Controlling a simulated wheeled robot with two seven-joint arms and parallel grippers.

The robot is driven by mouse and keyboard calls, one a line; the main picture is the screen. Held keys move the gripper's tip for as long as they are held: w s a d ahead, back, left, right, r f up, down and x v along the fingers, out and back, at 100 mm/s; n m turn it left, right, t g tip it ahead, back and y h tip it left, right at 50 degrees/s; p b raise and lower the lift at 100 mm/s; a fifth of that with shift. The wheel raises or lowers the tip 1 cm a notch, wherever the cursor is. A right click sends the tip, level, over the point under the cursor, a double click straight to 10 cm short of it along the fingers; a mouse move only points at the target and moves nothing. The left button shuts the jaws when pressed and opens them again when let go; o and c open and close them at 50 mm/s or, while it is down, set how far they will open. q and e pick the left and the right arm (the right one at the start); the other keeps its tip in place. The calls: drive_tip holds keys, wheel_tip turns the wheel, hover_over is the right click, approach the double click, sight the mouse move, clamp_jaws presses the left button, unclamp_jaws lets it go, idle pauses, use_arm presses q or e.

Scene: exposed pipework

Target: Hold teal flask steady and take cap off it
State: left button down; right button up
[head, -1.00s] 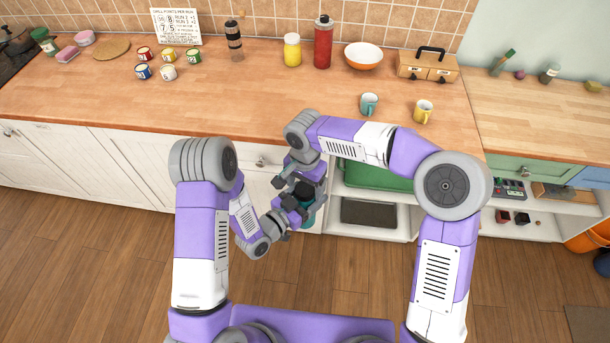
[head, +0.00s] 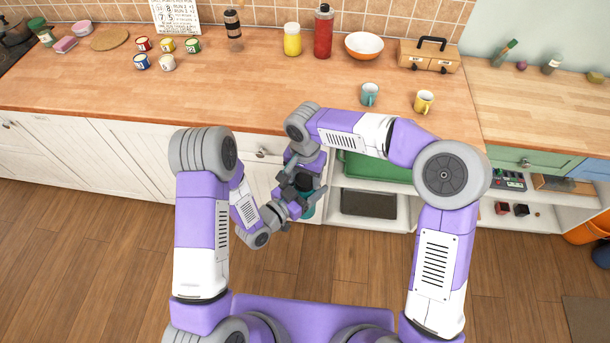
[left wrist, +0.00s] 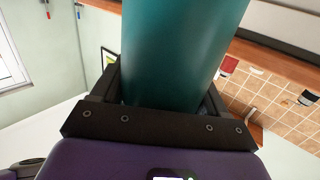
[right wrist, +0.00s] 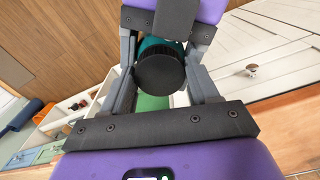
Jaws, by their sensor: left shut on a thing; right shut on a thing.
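The teal flask (left wrist: 182,50) fills the top of the left wrist view, between the fingers of my left gripper. A small part of the flask (head: 308,211) shows in the head view, mostly hidden by my grippers. My left gripper (head: 291,207) is shut around its body. The black round cap (right wrist: 160,74) shows end-on in the right wrist view, with a teal edge behind it. My right gripper (right wrist: 162,88) is shut on the cap, one finger on each side. I cannot tell whether the cap is still seated on the flask.
Both grippers are in front of the cabinets, below the worktop edge. Open shelves with a green tray (head: 375,168) lie to the right. A teal mug (head: 370,95) and a yellow mug (head: 423,102) stand near the worktop's front edge. The floor in front is clear.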

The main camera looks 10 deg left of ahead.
drive_tip(key=shift+n, duration=0.9)
drive_tip(key=o, duration=1.2)
drive_tip(key=shift+c, duration=0.2)
